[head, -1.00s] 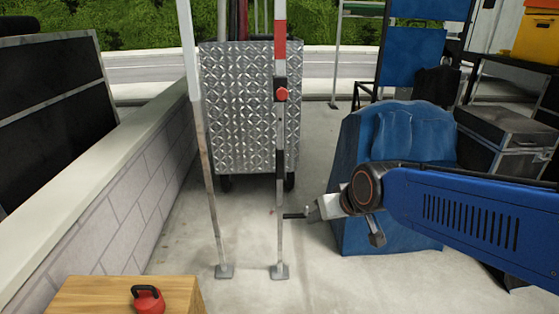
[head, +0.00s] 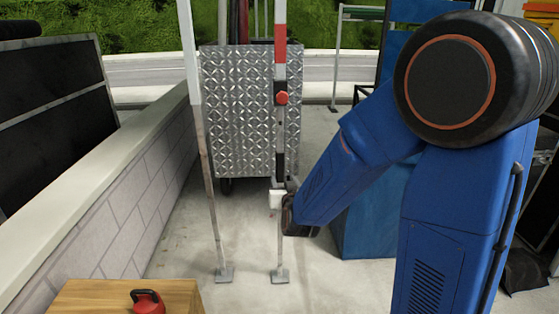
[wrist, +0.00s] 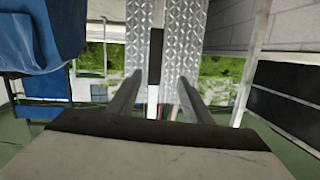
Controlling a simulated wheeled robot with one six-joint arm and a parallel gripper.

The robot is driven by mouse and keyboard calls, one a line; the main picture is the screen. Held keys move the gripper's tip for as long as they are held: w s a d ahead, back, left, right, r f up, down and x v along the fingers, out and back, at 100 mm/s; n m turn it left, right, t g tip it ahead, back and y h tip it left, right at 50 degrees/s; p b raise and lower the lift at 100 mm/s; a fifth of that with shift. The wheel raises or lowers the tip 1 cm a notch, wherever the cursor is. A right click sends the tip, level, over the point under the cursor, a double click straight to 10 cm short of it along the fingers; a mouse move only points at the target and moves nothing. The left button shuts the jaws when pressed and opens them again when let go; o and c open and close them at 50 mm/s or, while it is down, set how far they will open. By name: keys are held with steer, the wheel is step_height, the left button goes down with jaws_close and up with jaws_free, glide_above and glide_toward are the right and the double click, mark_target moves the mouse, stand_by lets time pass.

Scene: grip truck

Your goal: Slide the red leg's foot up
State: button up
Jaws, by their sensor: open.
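The red leg (head: 280,52) is an upright pole with a red band, a red knob (head: 282,98) on a black collar, and a black stretch below. Its flat grey foot (head: 279,275) rests on the ground. My gripper (head: 279,188) is at the pole's lower part, well below the knob and above the foot. It hides a short piece of the pole. In the wrist view my gripper (wrist: 158,100) is open, and the pole (wrist: 155,70) shows between its two fingers. I cannot tell whether either finger touches it.
A second, white-topped leg (head: 208,170) stands close on the left. A metal-plated cart (head: 235,115) is behind both. A low block wall (head: 130,190) runs along the left. A wooden box (head: 95,298) with a red kettlebell (head: 148,302) is at front left.

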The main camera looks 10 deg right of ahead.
steer(key=shift+w+f+t+h, duration=0.75)
steer(key=shift+w+t+h, duration=0.05)
steer(key=shift+t+h, duration=0.1)
steer(key=w+d, duration=0.1)
steer(key=w, duration=0.4)
steer(key=w+d, duration=0.1)
steer(key=w, duration=0.5)
steer(key=w+d, duration=0.1)
steer(key=w, duration=0.5)
steer(key=shift+c, duration=0.3)
jaws_close()
step_height(320, 180, up, 13)
steer(key=shift+w+f, duration=0.1)
steer(key=shift+o, duration=0.3)
jaws_free()
steer(key=shift+f, duration=0.1)
